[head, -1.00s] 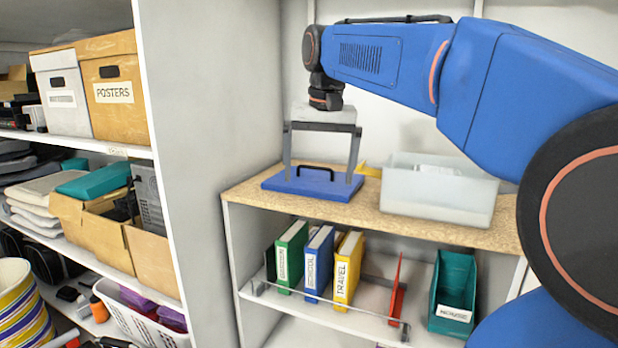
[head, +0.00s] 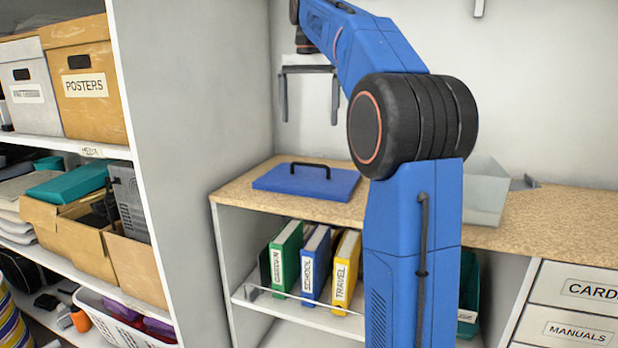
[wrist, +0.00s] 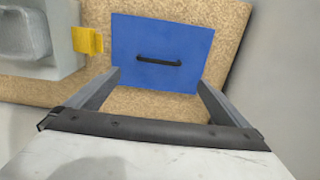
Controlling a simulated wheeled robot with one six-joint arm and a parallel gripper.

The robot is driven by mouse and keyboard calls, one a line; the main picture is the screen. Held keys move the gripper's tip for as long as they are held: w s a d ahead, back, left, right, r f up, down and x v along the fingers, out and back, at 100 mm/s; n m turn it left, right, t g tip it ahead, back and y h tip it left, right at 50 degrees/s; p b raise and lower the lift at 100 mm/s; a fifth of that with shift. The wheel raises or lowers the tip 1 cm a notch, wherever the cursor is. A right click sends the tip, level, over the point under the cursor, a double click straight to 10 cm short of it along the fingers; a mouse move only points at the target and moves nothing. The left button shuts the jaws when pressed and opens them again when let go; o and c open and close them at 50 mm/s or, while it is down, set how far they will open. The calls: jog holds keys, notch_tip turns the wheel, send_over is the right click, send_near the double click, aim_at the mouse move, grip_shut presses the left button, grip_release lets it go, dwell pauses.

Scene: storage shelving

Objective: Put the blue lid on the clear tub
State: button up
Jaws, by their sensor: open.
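The blue lid (head: 306,181) lies flat on the speckled shelf top at its left end, with its black handle (head: 310,168) upward. It also shows whole in the wrist view (wrist: 162,52). My gripper (head: 310,110) is open and empty, raised well above the lid and apart from it. The clear tub (head: 484,190) stands on the same top to the right, mostly hidden behind my arm. In the wrist view part of the tub (wrist: 68,62) shows at the upper left.
A yellow object (wrist: 88,40) lies between tub and lid. A grey wall panel (head: 205,80) rises left of the top. Binders (head: 315,262) stand on the shelf below. The speckled top (head: 570,215) is clear at the right, above labelled drawers (head: 575,290).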

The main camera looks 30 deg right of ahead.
send_over(310, 164)
notch_tip(310, 164, down, 10)
jog(key=shift+w+r, duration=0.15)
jog(key=shift+r, duration=0.1)
jog(key=shift+d+f, duration=0.1)
jog(key=shift+f, duration=2.55)
jog(key=c, duration=0.8)
